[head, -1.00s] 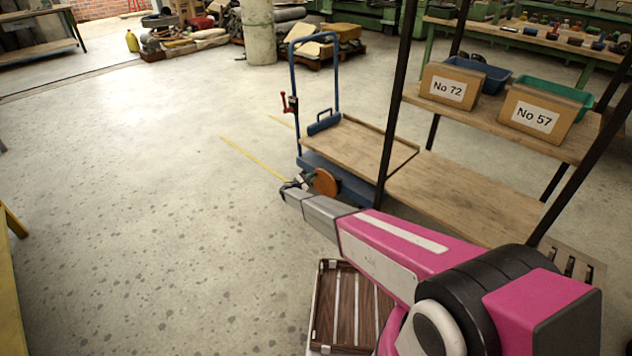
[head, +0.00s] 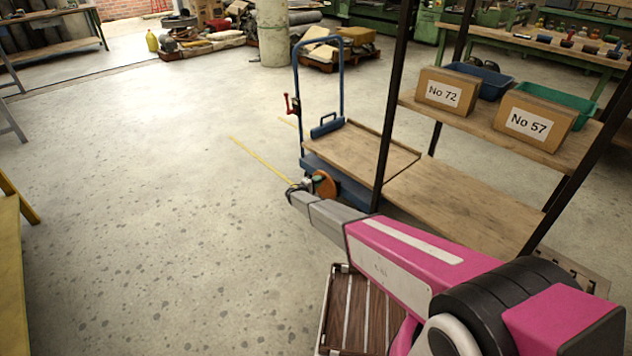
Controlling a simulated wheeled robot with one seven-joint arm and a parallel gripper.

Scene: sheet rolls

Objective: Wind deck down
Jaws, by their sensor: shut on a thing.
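The blue trolley (head: 296,90) stands left of the shelf rack, with its wooden deck (head: 360,150) close to level with the rack's lower shelf. An orange-brown wheel (head: 325,184) sits at the deck's near left end, low on the blue frame. My gripper (head: 303,186) is at the left side of this wheel, shut on its crank handle; the fingers and the handle are small and mostly hidden. A red lever (head: 292,104) stands on the trolley's left post.
The rack's lower shelf (head: 470,205) is bare; boxes No 72 (head: 447,94) and No 57 (head: 533,122) are above. A dark post (head: 390,140) stands beside my arm. Yellow lines (head: 262,160) mark the floor. Open floor lies left. A slatted wooden surface (head: 355,310) is below my arm.

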